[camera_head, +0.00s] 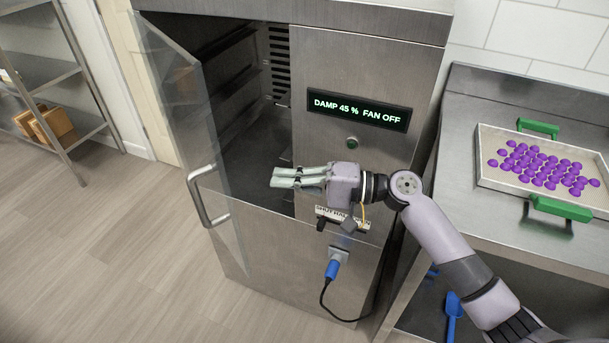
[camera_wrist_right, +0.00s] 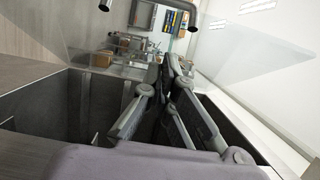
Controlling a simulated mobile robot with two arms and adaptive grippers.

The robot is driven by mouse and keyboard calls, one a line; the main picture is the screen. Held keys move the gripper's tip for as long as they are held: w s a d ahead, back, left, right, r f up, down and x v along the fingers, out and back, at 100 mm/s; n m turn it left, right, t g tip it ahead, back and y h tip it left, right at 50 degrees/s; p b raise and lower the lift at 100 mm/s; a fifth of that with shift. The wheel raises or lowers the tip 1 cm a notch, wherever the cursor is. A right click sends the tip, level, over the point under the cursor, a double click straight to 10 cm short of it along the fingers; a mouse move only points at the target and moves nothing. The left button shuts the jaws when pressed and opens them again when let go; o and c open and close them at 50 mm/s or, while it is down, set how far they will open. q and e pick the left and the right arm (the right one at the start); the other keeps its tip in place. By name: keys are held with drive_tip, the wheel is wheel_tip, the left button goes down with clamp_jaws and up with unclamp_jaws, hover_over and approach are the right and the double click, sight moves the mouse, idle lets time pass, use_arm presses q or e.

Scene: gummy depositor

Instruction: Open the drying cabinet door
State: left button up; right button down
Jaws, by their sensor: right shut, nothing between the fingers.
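The drying cabinet (camera_head: 362,58) stands in the middle of the head view. Its glass door (camera_head: 185,95) is swung open to the left, and the dark inside shows. The curved metal door handle (camera_head: 207,198) is on the door's free edge. My right gripper (camera_head: 274,178) is shut and empty in front of the cabinet opening, to the right of the handle and apart from it. In the right wrist view the gripper's fingers (camera_wrist_right: 165,75) are close together, with the clear door pane beyond them. My left gripper is not in view.
A tray (camera_head: 484,177) of purple gummies with green handles sits on the steel counter at right. The cabinet display (camera_head: 358,110) reads "DAMP 45 % FAN OFF". A blue plug (camera_head: 333,269) with a black cable is on the front. A shelf rack (camera_head: 50,75) stands at left; floor between is clear.

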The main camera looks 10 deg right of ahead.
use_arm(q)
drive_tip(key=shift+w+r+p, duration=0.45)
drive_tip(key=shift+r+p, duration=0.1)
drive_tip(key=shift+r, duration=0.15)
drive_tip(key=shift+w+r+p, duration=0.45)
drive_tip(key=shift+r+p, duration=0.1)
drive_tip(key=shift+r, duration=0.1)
use_arm(e)
drive_tip(key=a, duration=0.6)
drive_tip(key=shift+s+a, duration=0.2)
drive_tip(key=shift+a, duration=0.2)
